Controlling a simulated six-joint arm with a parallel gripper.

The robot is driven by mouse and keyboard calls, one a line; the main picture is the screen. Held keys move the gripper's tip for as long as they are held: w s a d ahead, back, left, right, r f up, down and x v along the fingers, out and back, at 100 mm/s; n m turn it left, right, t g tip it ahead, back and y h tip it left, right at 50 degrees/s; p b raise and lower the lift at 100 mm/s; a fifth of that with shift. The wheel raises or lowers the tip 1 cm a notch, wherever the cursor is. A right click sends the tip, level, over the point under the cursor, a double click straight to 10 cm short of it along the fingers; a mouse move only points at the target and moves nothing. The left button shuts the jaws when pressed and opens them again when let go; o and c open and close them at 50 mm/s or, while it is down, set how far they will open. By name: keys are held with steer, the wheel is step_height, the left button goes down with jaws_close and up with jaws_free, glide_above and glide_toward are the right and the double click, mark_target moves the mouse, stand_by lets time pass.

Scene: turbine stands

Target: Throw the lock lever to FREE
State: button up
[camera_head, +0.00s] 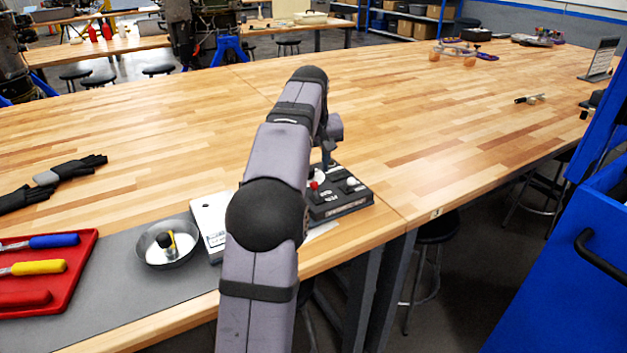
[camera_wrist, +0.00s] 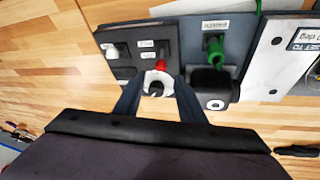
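A dark control box (camera_head: 342,205) stands near the front edge of the wooden table, and it fills the upper left of the wrist view (camera_wrist: 122,55). On it is a red-tipped lever (camera_wrist: 160,66) at a white round plate (camera_wrist: 157,83) with a dark centre; the red tip also shows in the head view (camera_head: 314,185). Its small labels are too blurred to read, so I cannot tell its setting. My gripper (camera_wrist: 157,88) is open, its two dark fingers apart on either side of the white plate. I cannot tell whether they touch it. In the head view my arm hides part of the box.
Beside the box in the wrist view is a panel with a green lever (camera_wrist: 216,52), then a white labelled plate (camera_wrist: 285,55). A metal bowl (camera_head: 182,262), a red tool tray (camera_head: 84,290) and black gloves (camera_head: 75,170) lie left.

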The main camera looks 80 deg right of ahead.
mark_target(314, 182)
steer(key=shift+x, duration=3.2)
steer(key=shift+w, duration=0.1)
jaws_close()
